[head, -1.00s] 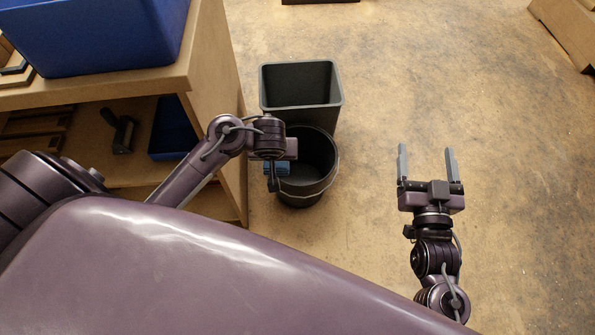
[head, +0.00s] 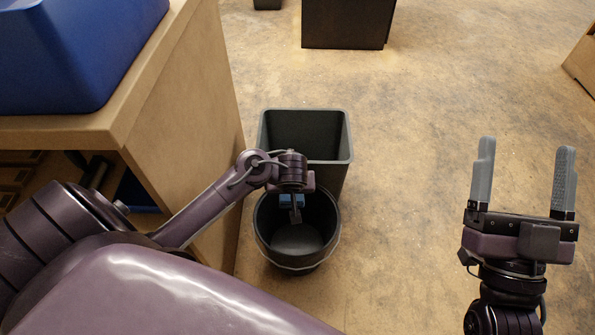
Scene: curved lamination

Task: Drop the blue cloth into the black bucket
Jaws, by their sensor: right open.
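The black bucket (head: 298,262), round with a thin wire handle, stands on the floor. My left gripper (head: 292,194) is above the bucket's far part, pointing down. A small patch of blue cloth (head: 291,202) shows just at this gripper, over the bucket's opening. My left fingers are mostly hidden by the wrist, so I cannot tell whether they are shut on the cloth. My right gripper (head: 524,186) is open and empty, out over bare floor at the right.
A dark square bin (head: 345,157) stands right behind the bucket. A wooden workbench (head: 190,100) with a blue crate (head: 75,55) on top is at the left. A dark box-like piece (head: 345,25) stands farther back.

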